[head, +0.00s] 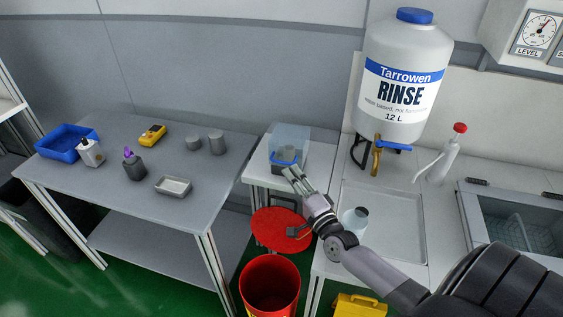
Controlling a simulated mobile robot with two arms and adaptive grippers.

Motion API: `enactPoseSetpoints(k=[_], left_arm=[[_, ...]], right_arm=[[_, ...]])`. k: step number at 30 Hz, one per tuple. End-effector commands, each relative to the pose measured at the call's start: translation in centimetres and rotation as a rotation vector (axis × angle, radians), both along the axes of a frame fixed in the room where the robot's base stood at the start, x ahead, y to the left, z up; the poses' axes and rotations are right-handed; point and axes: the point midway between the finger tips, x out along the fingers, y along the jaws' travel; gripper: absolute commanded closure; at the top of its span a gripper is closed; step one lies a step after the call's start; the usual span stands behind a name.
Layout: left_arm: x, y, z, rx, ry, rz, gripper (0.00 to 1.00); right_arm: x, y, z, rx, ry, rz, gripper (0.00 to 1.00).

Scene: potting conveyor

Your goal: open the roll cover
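A clear, bluish cover (291,133) stands on the small white table in the middle, with a blue bar along its lower front. A grey cylinder, which looks like a roll (287,153), shows inside or behind it. I take this as the roll cover; it looks down over the roll, but its exact position is hard to tell. My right gripper (293,173) reaches up from the lower right. Its fingertips are just in front of the blue bar, slightly apart, with nothing seen between them. Whether they touch the bar is unclear. My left gripper is not in view.
A red bin (270,288) with a round red lid (281,229) behind it stands below my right gripper. A grey table (130,205) with small items is at left.

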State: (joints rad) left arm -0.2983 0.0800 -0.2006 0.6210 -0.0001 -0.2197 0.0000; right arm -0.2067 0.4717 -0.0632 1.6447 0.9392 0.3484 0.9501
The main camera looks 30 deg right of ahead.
Motion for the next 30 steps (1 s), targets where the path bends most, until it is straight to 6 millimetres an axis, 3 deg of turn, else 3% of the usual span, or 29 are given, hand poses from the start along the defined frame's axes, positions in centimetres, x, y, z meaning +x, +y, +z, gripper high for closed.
enactPoseSetpoints(k=[9,15,26,30], left_arm=[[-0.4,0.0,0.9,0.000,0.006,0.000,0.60],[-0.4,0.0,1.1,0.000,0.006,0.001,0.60],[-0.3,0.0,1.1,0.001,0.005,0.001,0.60],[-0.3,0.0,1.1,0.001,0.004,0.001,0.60]], right_arm=[[4.6,-0.3,0.9,-0.003,-0.001,0.001,0.72],[6.4,-0.4,1.0,-0.003,0.001,0.002,0.72],[6.8,-0.4,0.9,-0.003,0.001,0.001,0.72],[6.8,-0.4,0.9,-0.003,0.001,0.001,0.81]])
